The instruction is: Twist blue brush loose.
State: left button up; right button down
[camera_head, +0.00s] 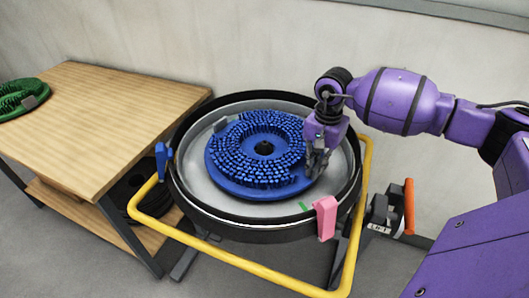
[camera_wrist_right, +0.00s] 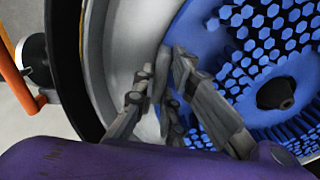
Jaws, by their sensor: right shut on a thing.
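The blue brush (camera_head: 262,150) is a round disc with several rings of blue bristles and a dark central hub. It lies in the round grey tank (camera_head: 200,185). It also shows in the right wrist view (camera_wrist_right: 265,50), with its hub at the right. My right gripper (camera_head: 318,165) is at the brush's right edge in the head view. Its fingers, seen in the right wrist view (camera_wrist_right: 170,85), are shut at the rim, on what appears to be a grey tab there; the grip itself is partly hidden. My left gripper is not in view.
A wooden table (camera_head: 120,105) at the left carries a green brush (camera_head: 20,97). A yellow rail (camera_head: 235,262) runs round the tank's front. A pink clamp (camera_head: 326,216) and a blue clamp (camera_head: 161,161) sit at the tank rim. An orange handle (camera_head: 409,205) stands at the right.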

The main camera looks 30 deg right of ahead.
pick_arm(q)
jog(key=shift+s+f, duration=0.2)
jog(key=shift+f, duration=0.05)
pick_arm(e)
jog(key=shift+w+d, duration=0.1)
jog(key=shift+d, duration=0.2)
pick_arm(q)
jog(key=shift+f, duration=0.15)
pick_arm(e)
jog(key=shift+d, duration=0.1)
jog(key=shift+w+d+f+n+b, duration=0.1)
jog(key=shift+w+d+n+b, duration=0.35)
jog(key=shift+n+b, duration=0.25)
jog(key=c, duration=2.3)
grip_release()
jog(key=shift+d, duration=0.1)
jog(key=o, duration=0.6)
jog(key=shift+s, duration=0.2)
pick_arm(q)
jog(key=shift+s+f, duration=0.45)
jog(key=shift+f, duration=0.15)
pick_arm(e)
notch_tip(320, 180, up, 12)
jog(key=shift+w+r, duration=0.15)
